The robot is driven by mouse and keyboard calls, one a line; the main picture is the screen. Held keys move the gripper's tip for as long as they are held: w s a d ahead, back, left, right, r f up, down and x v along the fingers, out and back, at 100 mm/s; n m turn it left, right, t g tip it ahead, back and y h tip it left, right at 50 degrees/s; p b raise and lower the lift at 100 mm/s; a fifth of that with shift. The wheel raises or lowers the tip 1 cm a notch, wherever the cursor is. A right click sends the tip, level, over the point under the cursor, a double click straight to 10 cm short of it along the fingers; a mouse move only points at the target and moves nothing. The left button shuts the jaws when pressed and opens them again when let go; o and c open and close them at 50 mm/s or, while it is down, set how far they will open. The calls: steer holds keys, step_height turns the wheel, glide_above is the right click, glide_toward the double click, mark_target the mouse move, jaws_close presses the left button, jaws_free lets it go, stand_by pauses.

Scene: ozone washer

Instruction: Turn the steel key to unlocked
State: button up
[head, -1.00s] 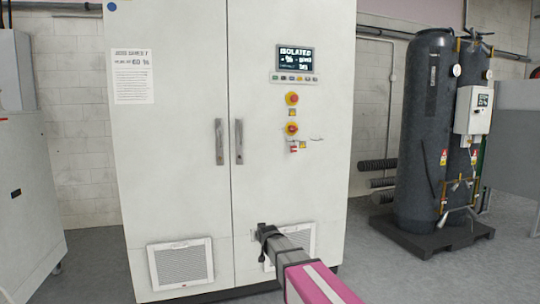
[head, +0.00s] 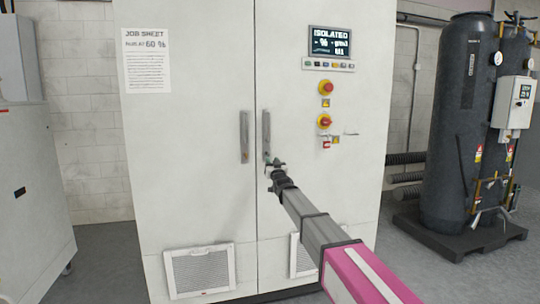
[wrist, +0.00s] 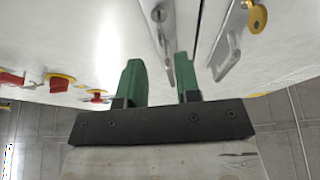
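The steel key (wrist: 158,14) is a small grey key at the top of the wrist view, by the end of one door handle (wrist: 160,45). It is too small to make out in the head view, so its turned position is unclear. My gripper (wrist: 160,60) has two green fingers, apart and with nothing held between them. The handle shows in the gap beyond the fingertips; I cannot tell if they touch it. In the head view my gripper (head: 275,165) is at the lower end of the right door handle (head: 266,132).
A brass key (wrist: 257,16) sits by the other handle (wrist: 235,45). The white cabinet (head: 190,205) carries a display (head: 331,42) reading ISOLATED, red-yellow switches (head: 325,88) and a job sheet (head: 146,60). Dark tanks (head: 460,120) stand at the right.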

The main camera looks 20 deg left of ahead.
steer(key=x, duration=0.7)
steer(key=shift+a, duration=0.1)
jaws_close()
